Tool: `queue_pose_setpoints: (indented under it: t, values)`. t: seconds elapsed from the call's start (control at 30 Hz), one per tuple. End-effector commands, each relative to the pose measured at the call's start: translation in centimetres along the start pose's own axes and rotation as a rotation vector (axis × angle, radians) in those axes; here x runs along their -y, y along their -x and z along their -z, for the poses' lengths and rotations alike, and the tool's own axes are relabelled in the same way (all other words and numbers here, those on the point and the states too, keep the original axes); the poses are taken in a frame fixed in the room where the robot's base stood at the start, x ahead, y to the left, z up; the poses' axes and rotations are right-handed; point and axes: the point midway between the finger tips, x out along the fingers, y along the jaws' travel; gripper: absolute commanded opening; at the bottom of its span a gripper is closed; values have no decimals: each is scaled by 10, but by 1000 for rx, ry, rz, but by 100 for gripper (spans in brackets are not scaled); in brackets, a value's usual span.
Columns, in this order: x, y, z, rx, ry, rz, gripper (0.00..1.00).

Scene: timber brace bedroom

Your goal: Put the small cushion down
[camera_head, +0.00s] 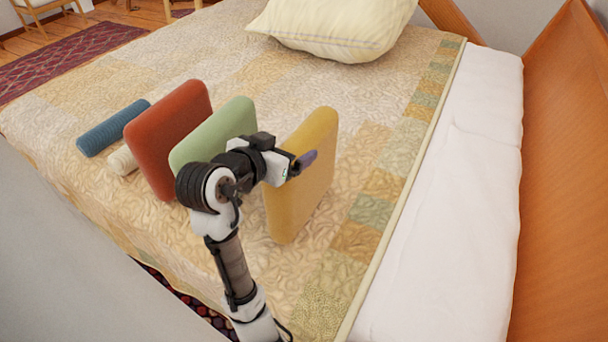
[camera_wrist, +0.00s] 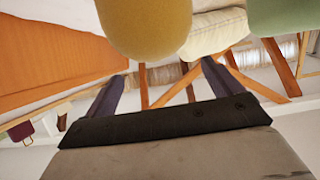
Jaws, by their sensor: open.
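Three small cushions stand on edge on the bed: a red one (camera_head: 170,135), a green one (camera_head: 232,122) and a yellow one (camera_head: 312,185). Which is the task's small cushion I cannot tell. My gripper (camera_head: 305,160) is at the yellow cushion's upper part, in front of it in the head view; contact is unclear. In the wrist view my gripper (camera_wrist: 163,70) has its two dark fingers wide apart with nothing held between them. The yellow cushion (camera_wrist: 145,25) shows beyond the fingertips, and the green one (camera_wrist: 283,15) at the upper right.
The quilted bed (camera_head: 370,150) has free room right of the yellow cushion. A blue roll (camera_head: 113,127) and a cream roll (camera_head: 122,160) lie at the left. A large cream pillow (camera_head: 335,25) lies at the back. A wooden board (camera_head: 560,170) bounds the right.

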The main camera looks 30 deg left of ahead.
Motion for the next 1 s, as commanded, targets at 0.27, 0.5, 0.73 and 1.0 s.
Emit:
queue_pose_setpoints:
  t: [0.27, 0.5, 0.73, 1.0]
  values:
    - [1, -22, 2, 1, 1, 1, 91]
    - [4, -58, 5, 1, 1, 1, 91]
    - [4, -68, 4, -1, -1, 3, 91]
    - [4, -67, 4, -1, -1, 3, 71]
